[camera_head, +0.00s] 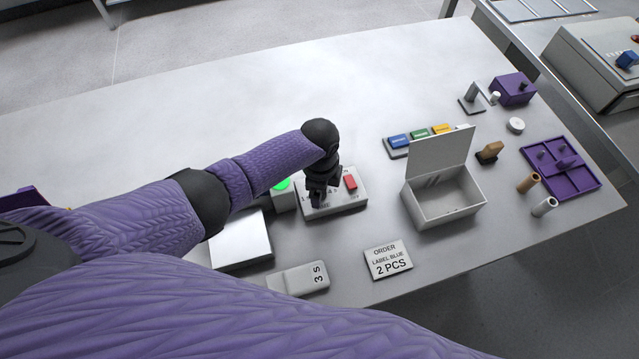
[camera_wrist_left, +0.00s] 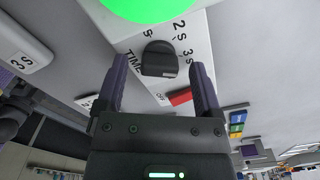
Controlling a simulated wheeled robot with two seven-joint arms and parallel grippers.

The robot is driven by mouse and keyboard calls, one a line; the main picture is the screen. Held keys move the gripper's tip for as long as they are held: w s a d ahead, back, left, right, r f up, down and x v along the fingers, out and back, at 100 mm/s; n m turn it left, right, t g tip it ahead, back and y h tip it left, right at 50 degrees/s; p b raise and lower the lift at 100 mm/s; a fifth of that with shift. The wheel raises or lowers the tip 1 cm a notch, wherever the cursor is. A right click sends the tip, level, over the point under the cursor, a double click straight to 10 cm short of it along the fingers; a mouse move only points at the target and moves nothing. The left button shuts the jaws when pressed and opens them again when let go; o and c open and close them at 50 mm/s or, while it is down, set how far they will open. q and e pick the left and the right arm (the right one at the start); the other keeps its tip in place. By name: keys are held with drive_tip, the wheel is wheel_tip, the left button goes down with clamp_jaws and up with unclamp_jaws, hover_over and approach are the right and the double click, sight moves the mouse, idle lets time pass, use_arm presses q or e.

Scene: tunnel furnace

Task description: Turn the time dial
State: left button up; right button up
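The time dial is a black ridged knob (camera_wrist_left: 158,52) on a light panel box, marked TIME, 2 S and 3 S in the left wrist view. The panel box (camera_head: 346,201) stands on the table in the head view. It also carries a red switch (camera_head: 350,183). My left gripper (camera_head: 317,198) points down over the left part of the box and hides the dial there. In the left wrist view the left gripper (camera_wrist_left: 159,63) is open, with one finger on each side of the knob. Contact with the knob cannot be told. My right gripper is not in view.
A green-topped lamp or button (camera_head: 281,187) stands left of the panel box. A 3 S block (camera_head: 300,279) and an ORDER card (camera_head: 388,261) lie in front. An open white box (camera_head: 447,204) stands to the right. The table's far left is clear.

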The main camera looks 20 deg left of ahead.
use_arm(q)
wheel_tip(320, 180, up, 9)
drive_tip(key=p, duration=0.4)
drive_tip(key=shift+r, duration=0.5)
